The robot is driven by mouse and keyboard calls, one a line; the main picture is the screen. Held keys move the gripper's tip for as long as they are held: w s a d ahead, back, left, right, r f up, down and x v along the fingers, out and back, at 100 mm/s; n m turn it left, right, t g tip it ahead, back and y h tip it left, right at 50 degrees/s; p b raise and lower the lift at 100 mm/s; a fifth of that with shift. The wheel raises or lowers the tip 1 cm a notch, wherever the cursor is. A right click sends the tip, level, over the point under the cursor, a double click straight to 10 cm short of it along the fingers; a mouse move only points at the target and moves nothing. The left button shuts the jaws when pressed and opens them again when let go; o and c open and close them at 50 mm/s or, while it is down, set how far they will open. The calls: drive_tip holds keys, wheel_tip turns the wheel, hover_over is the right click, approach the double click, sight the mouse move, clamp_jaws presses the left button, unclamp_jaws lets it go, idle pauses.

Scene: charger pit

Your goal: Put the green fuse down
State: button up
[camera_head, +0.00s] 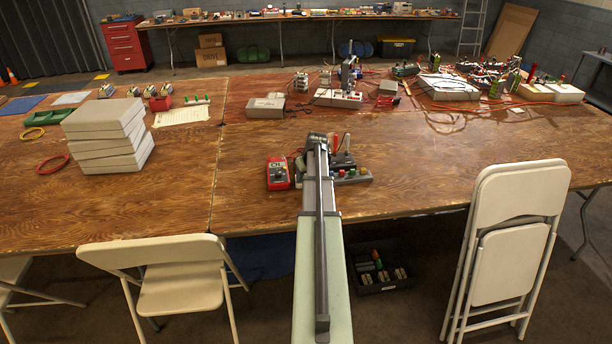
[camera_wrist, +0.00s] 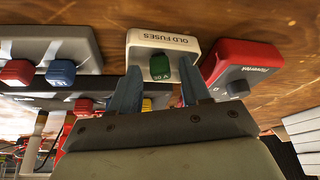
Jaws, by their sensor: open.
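In the wrist view, the green fuse (camera_wrist: 160,68) stands at a white box (camera_wrist: 148,43) labelled OLD FUSES; the lettering is upside down. My gripper (camera_wrist: 160,82) is open, with one blue-grey finger on each side of the fuse. The fuse's top shows between the fingertips. I cannot tell whether either finger touches it, nor how deep it sits in the box.
A red meter (camera_wrist: 245,70) is close beside the box; it also shows in the head view (camera_head: 278,174). A grey block with red and blue fuses (camera_wrist: 48,55) is at the left. Stacked white boxes (camera_head: 108,135) stand farther left in the head view. The table front right is clear.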

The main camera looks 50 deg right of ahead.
drive_tip(key=shift+r, duration=0.1)
drive_tip(key=shift+r, duration=0.25)
drive_tip(key=v, duration=1.2)
drive_tip(key=shift+r, duration=0.25)
